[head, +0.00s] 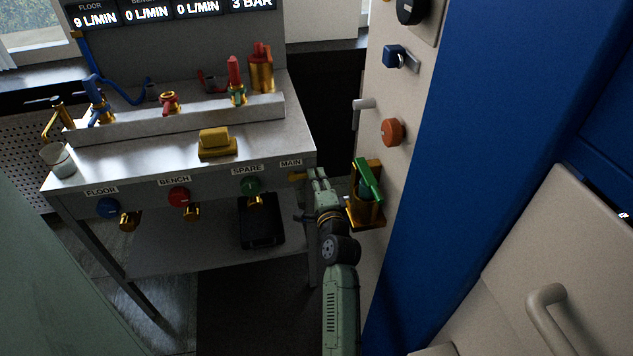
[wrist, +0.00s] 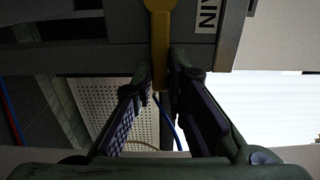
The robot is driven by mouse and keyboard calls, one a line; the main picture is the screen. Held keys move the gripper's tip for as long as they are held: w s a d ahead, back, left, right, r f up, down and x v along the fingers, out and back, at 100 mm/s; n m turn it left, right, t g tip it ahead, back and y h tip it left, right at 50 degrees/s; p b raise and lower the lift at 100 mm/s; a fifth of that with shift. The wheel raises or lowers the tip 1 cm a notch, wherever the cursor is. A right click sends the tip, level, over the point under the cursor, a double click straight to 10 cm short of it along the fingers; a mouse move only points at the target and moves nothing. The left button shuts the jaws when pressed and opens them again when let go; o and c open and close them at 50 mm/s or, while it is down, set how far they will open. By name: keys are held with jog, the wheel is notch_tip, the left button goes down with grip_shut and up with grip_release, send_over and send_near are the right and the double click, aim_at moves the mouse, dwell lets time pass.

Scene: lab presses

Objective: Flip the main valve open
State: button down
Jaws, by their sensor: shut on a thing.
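The main valve's yellow lever (head: 296,177) sits at the right end of the bench front, under the MAIN label. In the wrist view the lever (wrist: 160,38) comes down from the bench edge, its lower end between my two fingers. My gripper (head: 308,182) is at the bench's right front corner, and in the wrist view my gripper (wrist: 163,80) is shut on the lever. The lever's pivot is not clear in the head view.
Blue, red and green knobs (head: 180,196) line the bench front. The display (head: 173,12) reads 9, 0 and 0 L/MIN and 3 BAR. A gold bracket with a green handle (head: 368,180) is close on my arm's right, beside a beige panel and blue column (head: 480,130).

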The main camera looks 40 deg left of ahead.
jog(key=shift+r, duration=0.1)
dwell(0.4)
jog(key=c, duration=1.6)
grip_release()
jog(key=v, duration=1.2)
jog(key=shift+s, duration=0.1)
